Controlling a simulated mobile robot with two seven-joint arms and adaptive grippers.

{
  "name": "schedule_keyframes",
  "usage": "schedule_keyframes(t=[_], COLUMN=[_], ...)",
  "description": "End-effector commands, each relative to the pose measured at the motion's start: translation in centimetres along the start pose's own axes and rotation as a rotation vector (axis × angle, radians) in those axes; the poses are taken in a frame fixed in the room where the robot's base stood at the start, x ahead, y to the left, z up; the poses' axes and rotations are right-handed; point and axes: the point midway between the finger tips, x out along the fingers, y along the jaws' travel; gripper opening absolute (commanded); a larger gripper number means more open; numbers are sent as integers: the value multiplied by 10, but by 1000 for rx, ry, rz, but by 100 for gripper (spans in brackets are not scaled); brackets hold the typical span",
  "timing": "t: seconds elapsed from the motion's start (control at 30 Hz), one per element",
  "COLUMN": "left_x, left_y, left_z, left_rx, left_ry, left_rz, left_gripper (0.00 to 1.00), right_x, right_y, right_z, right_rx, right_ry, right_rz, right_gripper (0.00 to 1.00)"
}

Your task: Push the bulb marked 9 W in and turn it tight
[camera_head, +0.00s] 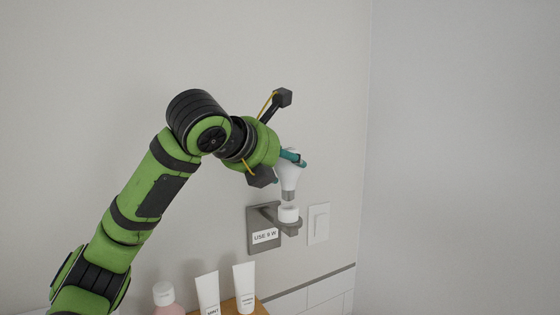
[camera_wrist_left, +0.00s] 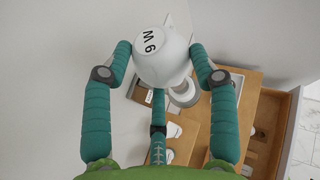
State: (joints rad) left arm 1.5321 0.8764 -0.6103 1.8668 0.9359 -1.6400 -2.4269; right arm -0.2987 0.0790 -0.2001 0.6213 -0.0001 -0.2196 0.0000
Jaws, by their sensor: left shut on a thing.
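The white bulb (camera_head: 291,172) is upright, its metal base pointing down, above a wall-mounted lamp holder. In the left wrist view its top (camera_wrist_left: 160,55) carries the mark 9 W. My left gripper (camera_head: 291,159) is shut on the bulb, with teal fingers around its globe. The white socket (camera_head: 289,214) sits on a grey bracket arm just below the bulb's base; whether the base touches it I cannot tell. The grey wall plate (camera_head: 254,229) has a label reading USE 9 W. In the left wrist view the bulb partly hides the socket (camera_wrist_left: 184,93). My right gripper is not in view.
A white light switch (camera_head: 318,223) is on the wall right of the holder. Below stand two white tubes (camera_head: 208,291) (camera_head: 244,287) and a pink bottle (camera_head: 165,298). A wooden shelf (camera_head: 259,308) shows at the bottom. The wall to the right is clear.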

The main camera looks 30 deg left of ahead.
Motion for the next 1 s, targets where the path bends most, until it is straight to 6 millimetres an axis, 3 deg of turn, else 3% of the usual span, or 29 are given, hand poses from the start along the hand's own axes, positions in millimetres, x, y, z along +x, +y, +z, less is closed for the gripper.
schedule_keyframes(t=[1.0], left_x=[0], left_y=[0], left_z=[0], left_rx=[0], left_ry=[-1], left_rz=[-1], left_gripper=[29], right_x=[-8], right_y=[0], right_z=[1], right_rx=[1], right_ry=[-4], right_rz=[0], right_gripper=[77])
